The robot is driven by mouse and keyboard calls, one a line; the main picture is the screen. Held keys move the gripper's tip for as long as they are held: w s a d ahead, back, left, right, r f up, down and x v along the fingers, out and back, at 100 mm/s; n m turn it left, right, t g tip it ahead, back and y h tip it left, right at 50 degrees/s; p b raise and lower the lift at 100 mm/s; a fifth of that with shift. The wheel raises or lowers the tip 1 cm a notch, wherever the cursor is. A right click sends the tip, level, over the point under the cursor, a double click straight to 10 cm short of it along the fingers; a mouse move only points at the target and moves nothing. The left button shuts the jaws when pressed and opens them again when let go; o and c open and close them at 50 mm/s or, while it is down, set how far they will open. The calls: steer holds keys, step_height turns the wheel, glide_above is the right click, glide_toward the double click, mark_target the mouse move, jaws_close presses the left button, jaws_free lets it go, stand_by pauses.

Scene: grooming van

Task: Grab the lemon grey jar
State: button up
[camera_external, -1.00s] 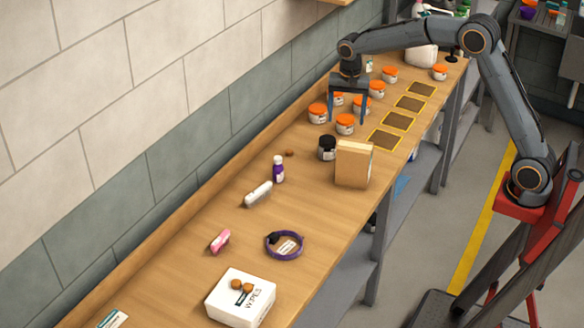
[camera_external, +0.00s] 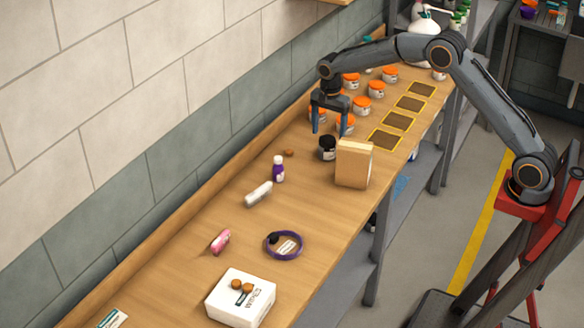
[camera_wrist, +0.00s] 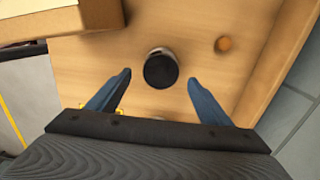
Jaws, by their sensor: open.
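A dark grey jar with a black lid (camera_external: 327,148) stands upright on the wooden bench, left of a cardboard box. A pale label shows on its side, but I cannot read it or confirm lemon. In the wrist view its round black lid (camera_wrist: 160,71) lies between and slightly beyond my fingertips. My gripper (camera_external: 329,131) is open and empty, pointing down just behind and above the jar. Several white jars with orange lids (camera_external: 362,104) stand behind my gripper; some are partly hidden by it.
The cardboard box (camera_external: 353,164) stands close to the right of the dark jar. A small brown treat (camera_external: 288,153) lies to its left. A purple bottle (camera_external: 278,169) stands nearer the front. Yellow-edged dark squares (camera_external: 385,139) line the bench's right side.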

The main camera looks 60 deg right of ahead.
mark_target(328, 139)
steer(key=f, duration=0.1)
steer(key=f+p, duration=0.2)
steer(key=shift+a+f, duration=0.3)
steer(key=shift+f, duration=0.1)
steer(key=shift+f+p, duration=0.3)
steer(key=shift+f, duration=0.35)
steer(key=c, duration=1.3)
